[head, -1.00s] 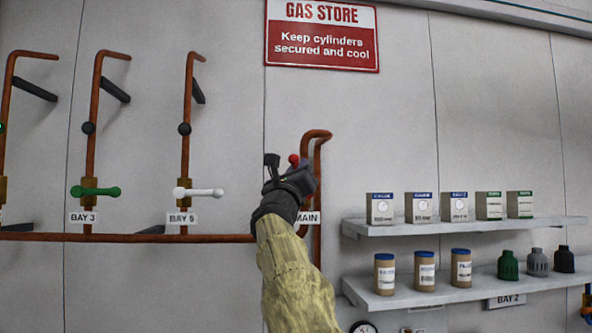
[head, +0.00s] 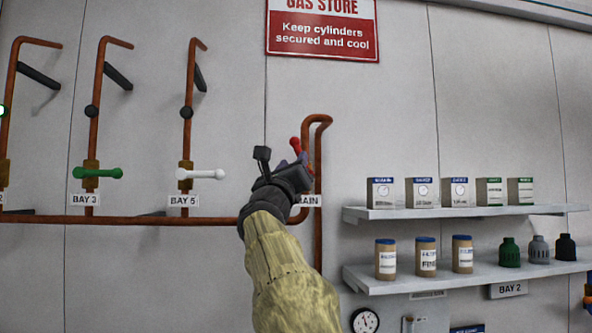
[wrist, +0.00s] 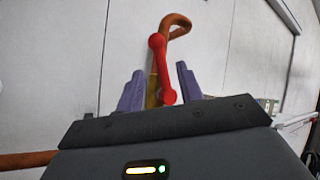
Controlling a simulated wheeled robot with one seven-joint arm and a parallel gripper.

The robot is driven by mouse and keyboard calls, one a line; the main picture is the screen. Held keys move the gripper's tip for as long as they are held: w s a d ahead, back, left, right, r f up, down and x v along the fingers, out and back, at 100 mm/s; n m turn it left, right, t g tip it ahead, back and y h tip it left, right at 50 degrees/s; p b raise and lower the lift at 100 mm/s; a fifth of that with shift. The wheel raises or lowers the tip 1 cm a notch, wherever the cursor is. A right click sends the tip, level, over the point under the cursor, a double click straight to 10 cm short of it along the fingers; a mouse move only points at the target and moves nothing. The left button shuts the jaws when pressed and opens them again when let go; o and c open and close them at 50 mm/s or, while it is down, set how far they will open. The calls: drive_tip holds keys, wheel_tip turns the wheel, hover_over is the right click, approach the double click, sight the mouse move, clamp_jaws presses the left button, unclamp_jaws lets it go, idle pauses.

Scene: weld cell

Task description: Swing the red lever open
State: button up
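The red lever (wrist: 162,70) is on the copper MAIN pipe, with a round knob at each end. In the wrist view it stands nearly upright, roughly along the pipe. My gripper (wrist: 160,88) is open, with one purple finger on each side of the lever's lower part. Gaps show between the fingers and the lever. I cannot tell how deep the lever sits between them. The fingers also show in the head view (head: 301,160).
A green lever (head: 98,173) and a white lever (head: 200,174) are on pipes to the left. A horizontal copper pipe (head: 130,219) runs below them. Shelves (head: 465,211) with boxes and jars stand to the right.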

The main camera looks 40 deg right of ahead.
drive_tip(key=b+v, duration=0.6)
drive_tip(key=v, duration=0.5)
drive_tip(key=shift+d, duration=0.1)
